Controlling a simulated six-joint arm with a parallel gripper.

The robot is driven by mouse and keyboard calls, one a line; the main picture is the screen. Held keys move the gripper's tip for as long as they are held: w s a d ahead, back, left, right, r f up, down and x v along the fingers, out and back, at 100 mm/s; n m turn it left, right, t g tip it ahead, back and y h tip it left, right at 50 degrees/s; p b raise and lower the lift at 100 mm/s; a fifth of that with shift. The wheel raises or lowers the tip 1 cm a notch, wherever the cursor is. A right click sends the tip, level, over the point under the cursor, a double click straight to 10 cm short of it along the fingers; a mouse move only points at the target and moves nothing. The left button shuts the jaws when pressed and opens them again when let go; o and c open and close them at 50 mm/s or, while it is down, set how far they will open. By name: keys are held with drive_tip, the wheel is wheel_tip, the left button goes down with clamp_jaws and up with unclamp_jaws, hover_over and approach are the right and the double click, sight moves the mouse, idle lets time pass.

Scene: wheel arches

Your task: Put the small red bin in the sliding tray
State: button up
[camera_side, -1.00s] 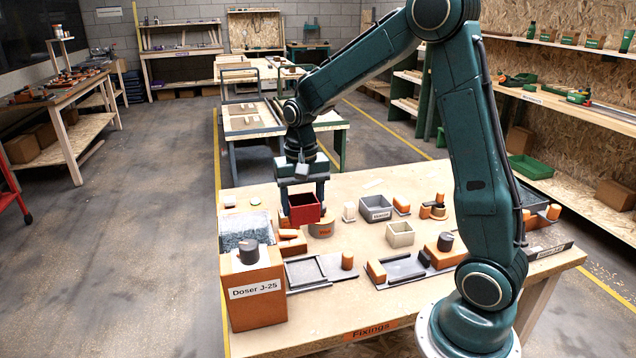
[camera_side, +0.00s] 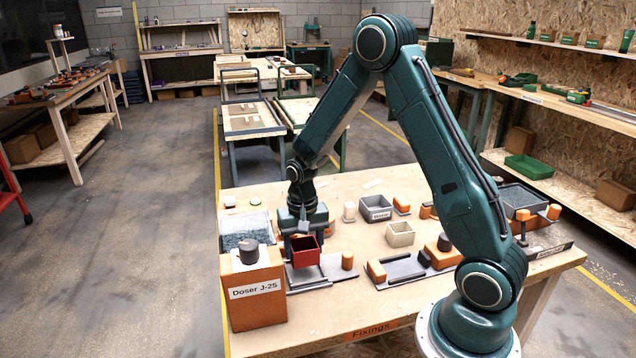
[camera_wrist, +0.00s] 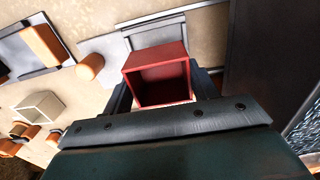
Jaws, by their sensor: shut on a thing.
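The small red bin (camera_side: 305,252) is in my gripper (camera_side: 302,238), upright with its open top showing. In the wrist view the red bin (camera_wrist: 158,82) sits between the two fingers of my gripper (camera_wrist: 163,90) and looks empty. A grey tray (camera_side: 328,274) with an orange knob (camera_side: 347,260) lies just under and around the bin in the side view. The same tray shows beyond the bin in the wrist view (camera_wrist: 150,34). The bin hides part of it, and I cannot tell whether the bin touches it.
An orange box labelled Doser J-25 (camera_side: 257,300) stands close to the left, with a dark knob on top.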

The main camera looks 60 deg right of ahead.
sight(304, 258)
drive_tip(key=shift+f, duration=1.85)
drive_tip(key=shift+f, duration=0.1)
drive_tip(key=o, duration=1)
wheel_tip(304, 258, up, 12)
drive_tip(key=shift+r, duration=0.1)
drive_tip(key=shift+r, duration=0.1)
